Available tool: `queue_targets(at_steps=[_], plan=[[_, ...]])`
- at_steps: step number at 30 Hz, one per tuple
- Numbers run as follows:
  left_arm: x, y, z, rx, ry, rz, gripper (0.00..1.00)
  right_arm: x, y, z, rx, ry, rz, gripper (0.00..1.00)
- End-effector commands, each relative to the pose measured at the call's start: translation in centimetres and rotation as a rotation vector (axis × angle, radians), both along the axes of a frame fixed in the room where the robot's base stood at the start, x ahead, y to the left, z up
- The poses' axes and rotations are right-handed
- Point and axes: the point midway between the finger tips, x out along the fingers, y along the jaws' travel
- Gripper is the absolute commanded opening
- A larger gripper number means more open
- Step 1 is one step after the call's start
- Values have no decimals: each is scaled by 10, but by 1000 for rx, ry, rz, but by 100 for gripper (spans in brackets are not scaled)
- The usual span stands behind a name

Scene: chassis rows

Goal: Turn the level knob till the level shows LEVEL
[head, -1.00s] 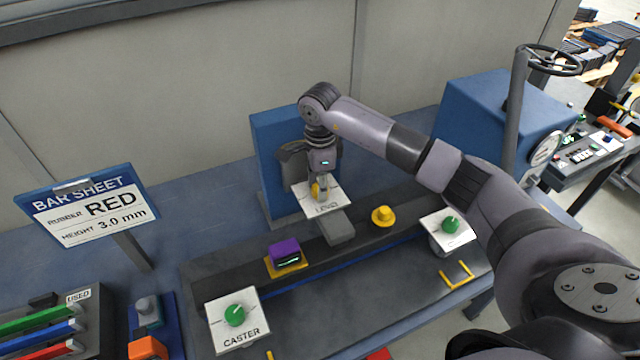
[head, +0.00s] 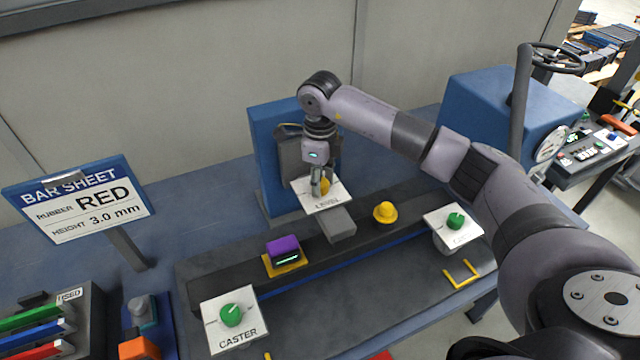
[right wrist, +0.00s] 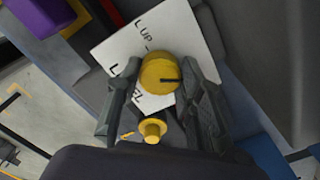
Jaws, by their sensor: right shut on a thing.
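The level knob (right wrist: 160,73) is round and yellow with a dark pointer line, on a white plate (head: 309,202) marked LEVEL. In the right wrist view the plate (right wrist: 191,42) also shows the word UP. My right gripper (right wrist: 158,84) is shut on the level knob, one finger on each side. In the head view the gripper (head: 318,192) comes down from above and partly hides the knob. The purple level (head: 283,245) sits on a yellow base on the dark bar; its lit green display is too small to read. My left gripper is not in view.
A green CASTER knob (head: 232,314) stands at front left, another green knob (head: 455,220) at right. A yellow button-like part (head: 385,212) sits on the bar (head: 222,278). A BAR SHEET sign (head: 80,203) stands at left. My right arm crosses above the bench's right side.

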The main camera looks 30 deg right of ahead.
Motion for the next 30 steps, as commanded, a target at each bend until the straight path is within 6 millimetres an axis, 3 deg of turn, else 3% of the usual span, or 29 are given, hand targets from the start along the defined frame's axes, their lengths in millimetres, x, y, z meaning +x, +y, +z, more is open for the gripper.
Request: queue_targets(at_steps=[15, 30], plan=[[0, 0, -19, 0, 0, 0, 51, 1, -1, 1, -1, -4, -398, 6], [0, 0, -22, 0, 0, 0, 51, 1, -1, 2, -1, -3, -511, 6]])
